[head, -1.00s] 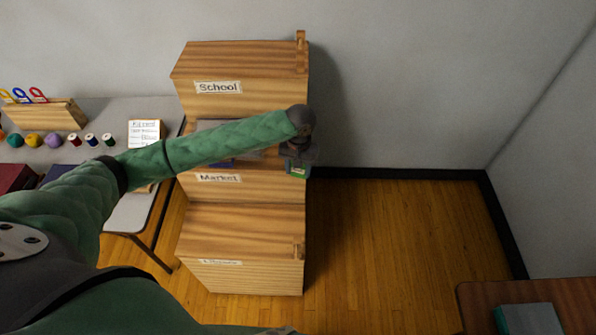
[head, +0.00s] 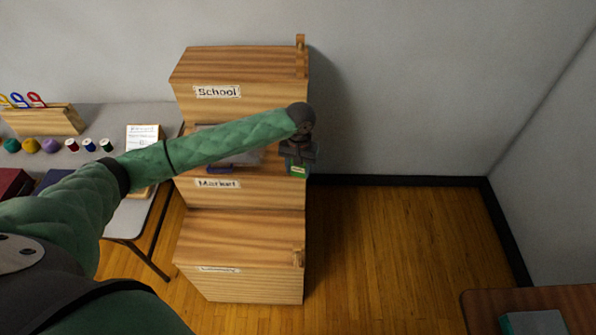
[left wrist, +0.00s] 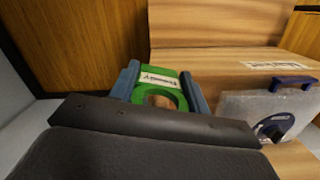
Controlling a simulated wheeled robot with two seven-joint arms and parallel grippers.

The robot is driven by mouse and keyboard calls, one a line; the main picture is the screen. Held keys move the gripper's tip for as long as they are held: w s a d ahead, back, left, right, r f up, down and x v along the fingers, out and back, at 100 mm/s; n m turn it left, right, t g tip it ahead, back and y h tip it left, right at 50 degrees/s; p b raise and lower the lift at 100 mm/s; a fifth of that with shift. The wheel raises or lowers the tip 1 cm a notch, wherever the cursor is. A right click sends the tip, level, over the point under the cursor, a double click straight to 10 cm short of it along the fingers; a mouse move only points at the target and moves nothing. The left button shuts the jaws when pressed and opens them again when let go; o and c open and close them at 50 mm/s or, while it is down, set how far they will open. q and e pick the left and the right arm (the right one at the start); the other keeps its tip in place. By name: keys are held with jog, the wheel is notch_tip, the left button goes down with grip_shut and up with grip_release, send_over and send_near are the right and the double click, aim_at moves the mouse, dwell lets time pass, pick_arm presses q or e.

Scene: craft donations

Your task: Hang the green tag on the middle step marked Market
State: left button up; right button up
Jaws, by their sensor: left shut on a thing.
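The wooden step unit has a middle step marked Market (head: 217,183). My left gripper (head: 298,168) is at the right end of this step, pointing down, and is shut on the green tag (head: 297,171). In the left wrist view the green tag (left wrist: 160,84) sits between the two fingers (left wrist: 158,88), with a white label and a round hole. The middle step's peg is hidden behind my gripper, so I cannot tell whether the tag is around it. A clear case with a blue handle (left wrist: 265,112) lies on the middle step. My right gripper is out of view.
The top step marked School (head: 217,92) has a peg (head: 300,55) at its right end, and the bottom step has a peg (head: 297,258) too. A grey table (head: 115,115) with craft items stands left.

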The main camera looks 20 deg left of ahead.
pick_arm(q)
jog(key=shift+w+a+f+p, duration=0.2)
jog(key=shift+w+f, duration=0.05)
jog(key=shift+w, duration=0.35)
jog(key=shift+w+a+f+p, duration=0.15)
jog(key=shift+w+f, duration=0.1)
jog(key=shift+w, duration=0.35)
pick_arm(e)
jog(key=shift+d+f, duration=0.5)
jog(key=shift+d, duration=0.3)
pick_arm(q)
jog(key=o, duration=1.1)
jog(key=shift+f, duration=0.1)
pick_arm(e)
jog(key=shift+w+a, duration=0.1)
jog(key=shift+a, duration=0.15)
